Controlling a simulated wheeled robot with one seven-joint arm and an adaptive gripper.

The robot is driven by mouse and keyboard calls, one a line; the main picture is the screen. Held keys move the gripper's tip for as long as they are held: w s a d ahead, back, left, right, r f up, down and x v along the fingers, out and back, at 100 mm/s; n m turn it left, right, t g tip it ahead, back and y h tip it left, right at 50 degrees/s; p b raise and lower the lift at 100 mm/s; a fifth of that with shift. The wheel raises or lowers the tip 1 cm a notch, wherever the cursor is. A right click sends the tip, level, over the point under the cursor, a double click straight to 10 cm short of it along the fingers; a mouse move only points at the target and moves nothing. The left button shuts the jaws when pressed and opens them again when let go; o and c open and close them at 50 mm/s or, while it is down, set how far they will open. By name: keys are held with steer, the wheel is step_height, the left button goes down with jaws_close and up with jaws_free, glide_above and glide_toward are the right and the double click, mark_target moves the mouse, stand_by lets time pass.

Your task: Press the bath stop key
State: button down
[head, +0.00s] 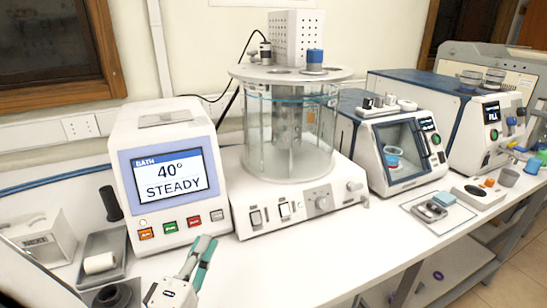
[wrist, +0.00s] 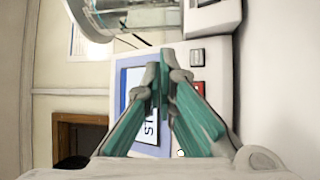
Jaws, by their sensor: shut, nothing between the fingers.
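The bath unit (head: 125,205) is a white box with a screen (head: 163,176) reading "BATH 40° STEADY". Below the screen is a row of keys: orange (head: 146,233), green (head: 170,227), red (head: 194,221) and grey (head: 217,215). Their labels are too small to read, so the red one is only probably the stop key. My gripper (head: 204,241), with grey and teal fingers, is shut and empty, in front of and below the red key in the head view. In the wrist view my gripper (wrist: 158,86) covers part of the screen; the red key (wrist: 197,88) shows right of the fingertips.
A glass bath vessel (head: 265,135) on a white base (head: 300,205) stands right of the unit. Further right are two more instruments (head: 405,155) (head: 485,125). A grey tray (head: 92,272) with a white roll lies at the left. Some bare bench (head: 330,255) lies in front.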

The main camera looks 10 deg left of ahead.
mark_target(194, 222)
steer(key=w+a+f+b, duration=0.1)
steer(key=w, duration=0.1)
steer(key=w+a+f+b, duration=0.1)
steer(key=w, duration=0.1)
steer(key=w+a+f+b, duration=0.1)
steer(key=w, duration=0.1)
steer(key=shift+w+a, duration=0.2)
steer(key=shift+a, duration=0.1)
steer(key=shift+w+a+f+b, duration=0.1)
steer(key=shift+w+a+b, duration=0.25)
steer(key=shift+b, duration=0.2)
steer(key=shift+w+f, duration=0.1)
stand_by(1.0)
steer(key=shift+w+a+f+b, duration=0.15)
steer(key=shift+w+b, duration=0.1)
steer(key=shift+b, duration=0.2)
steer(key=shift+w+a+b, duration=0.2)
steer(key=shift+w+b, duration=0.1)
steer(key=shift+b, duration=0.05)
stand_by(0.6)
steer(key=shift+s, duration=0.15)
steer(key=shift+s+d+r, duration=0.25)
steer(key=shift+s+d, duration=0.15)
steer(key=shift+s, duration=0.15)
steer(key=shift+s, duration=0.1)
